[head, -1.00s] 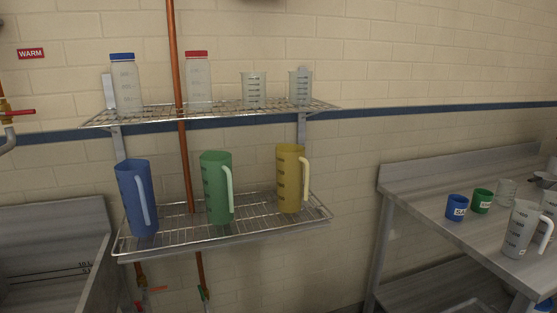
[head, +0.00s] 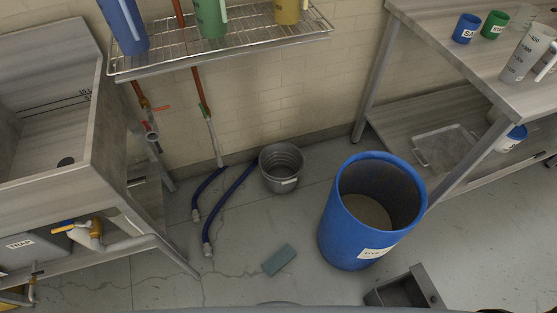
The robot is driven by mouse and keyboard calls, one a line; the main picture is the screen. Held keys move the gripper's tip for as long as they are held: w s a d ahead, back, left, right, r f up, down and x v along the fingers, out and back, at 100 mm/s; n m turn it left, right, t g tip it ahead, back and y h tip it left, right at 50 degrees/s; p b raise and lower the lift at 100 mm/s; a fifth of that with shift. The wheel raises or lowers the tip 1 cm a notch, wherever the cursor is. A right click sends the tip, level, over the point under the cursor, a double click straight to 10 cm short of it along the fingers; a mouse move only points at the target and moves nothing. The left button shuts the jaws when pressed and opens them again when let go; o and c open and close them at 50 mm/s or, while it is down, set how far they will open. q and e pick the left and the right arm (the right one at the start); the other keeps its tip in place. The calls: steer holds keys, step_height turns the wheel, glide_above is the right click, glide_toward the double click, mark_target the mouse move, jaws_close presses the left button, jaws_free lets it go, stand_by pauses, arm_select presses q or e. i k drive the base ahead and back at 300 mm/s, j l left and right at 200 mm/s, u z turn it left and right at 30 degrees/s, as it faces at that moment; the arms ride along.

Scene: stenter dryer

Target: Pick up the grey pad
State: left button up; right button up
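A grey pad (head: 279,260), a flat blue-grey rectangle, lies tilted in heading on the concrete floor in the lower middle of the head view. It is left of a large blue barrel (head: 346,232) and apart from it. Neither of my grippers shows in the view, so their state and place cannot be seen.
A metal bucket (head: 283,180) and blue hoses (head: 229,205) lie behind the pad. A steel sink (head: 50,190) with pipes stands left, a steel table (head: 470,75) right. A grey open-topped metal container (head: 405,290) sits at the lower right. Floor left of the pad is clear.

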mark_target(276, 262)
steer(key=k, duration=1.75)
